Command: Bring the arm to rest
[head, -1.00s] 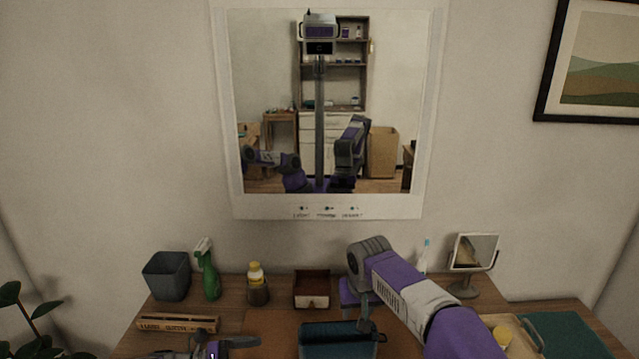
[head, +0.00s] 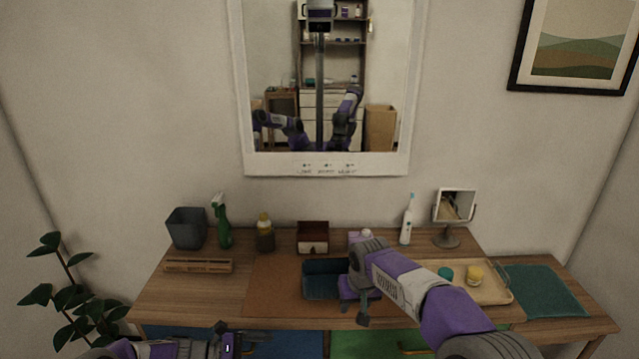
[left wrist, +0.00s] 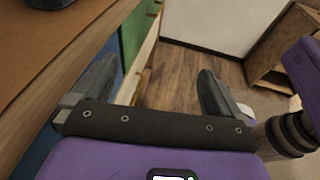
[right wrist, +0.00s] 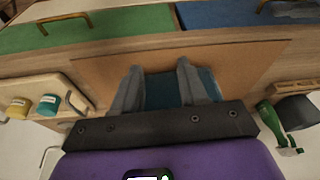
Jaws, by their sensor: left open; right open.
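My right gripper (head: 362,312) comes in from the right in the head view and hangs over the table beside a dark blue basin (head: 322,279). In the right wrist view its two fingers (right wrist: 160,82) are apart, with the basin (right wrist: 168,92) seen between and beyond them. No object is held. My left gripper (head: 245,340) is low at the front edge of the table in the head view.
The table (head: 200,290) carries a grey bin (head: 187,229), green spray bottle (head: 223,222), small drawer box (head: 312,238), electric toothbrush (head: 406,222), standing mirror (head: 454,208) and a tray (head: 490,291) with jars. Blue (head: 285,345) and green drawer fronts (head: 375,344) lie below.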

